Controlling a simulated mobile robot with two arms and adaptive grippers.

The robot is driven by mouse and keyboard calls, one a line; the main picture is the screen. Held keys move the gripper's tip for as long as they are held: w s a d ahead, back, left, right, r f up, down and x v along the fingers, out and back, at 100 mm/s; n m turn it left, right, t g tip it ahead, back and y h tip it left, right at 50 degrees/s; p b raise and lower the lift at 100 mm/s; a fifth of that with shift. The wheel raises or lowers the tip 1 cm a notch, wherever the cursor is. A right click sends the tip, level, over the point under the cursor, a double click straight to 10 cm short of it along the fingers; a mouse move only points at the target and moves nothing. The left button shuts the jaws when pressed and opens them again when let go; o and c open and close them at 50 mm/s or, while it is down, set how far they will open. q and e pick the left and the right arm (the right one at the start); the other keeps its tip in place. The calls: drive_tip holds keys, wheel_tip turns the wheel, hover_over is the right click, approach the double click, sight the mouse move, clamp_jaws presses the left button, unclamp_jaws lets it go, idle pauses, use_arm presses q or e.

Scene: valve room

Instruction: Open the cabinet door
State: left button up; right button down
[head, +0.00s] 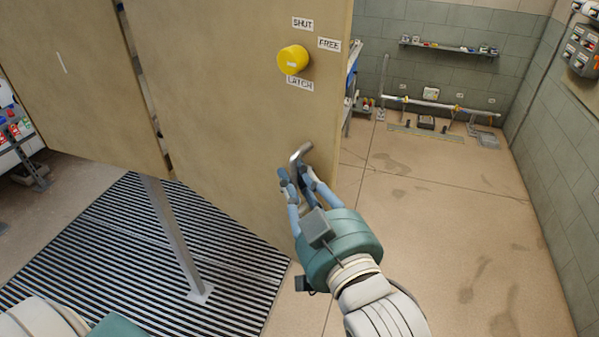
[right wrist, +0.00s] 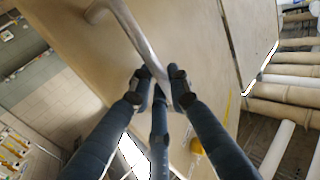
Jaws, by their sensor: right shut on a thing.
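The cabinet door (head: 225,110) is a large tan panel filling the middle of the head view. A metal bar handle (head: 299,153) sticks out low near its right edge, and the handle (right wrist: 140,38) also crosses the top of the right wrist view. My right gripper (head: 298,175) is shut on the handle, its fingers (right wrist: 160,85) around the bar's lower part. A round yellow knob (head: 292,59) is above the handle, with labels SHUT, FREE and LATCH around it. I cannot tell whether the door is ajar. My left gripper's fingers are not in view.
Another tan panel (head: 75,75) stands to the left, across a narrow gap. A slatted floor grate (head: 110,255) and a slanting metal post (head: 173,235) are below. Open floor (head: 440,230) lies to the right, before a tiled wall with a shelf (head: 450,47) and pipe (head: 435,105).

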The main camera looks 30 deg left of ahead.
drive_tip(key=shift+w, duration=0.1)
drive_tip(key=c, duration=1.8)
unclamp_jaws()
drive_tip(key=shift+o, duration=0.4)
drive_tip(key=shift+d, duration=0.1)
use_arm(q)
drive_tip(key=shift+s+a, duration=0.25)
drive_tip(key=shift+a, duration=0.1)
use_arm(e)
drive_tip(key=v, duration=0.7)
drive_tip(key=shift+s, duration=0.25)
drive_tip(key=shift+d, duration=0.1)
drive_tip(key=shift+d, duration=0.1)
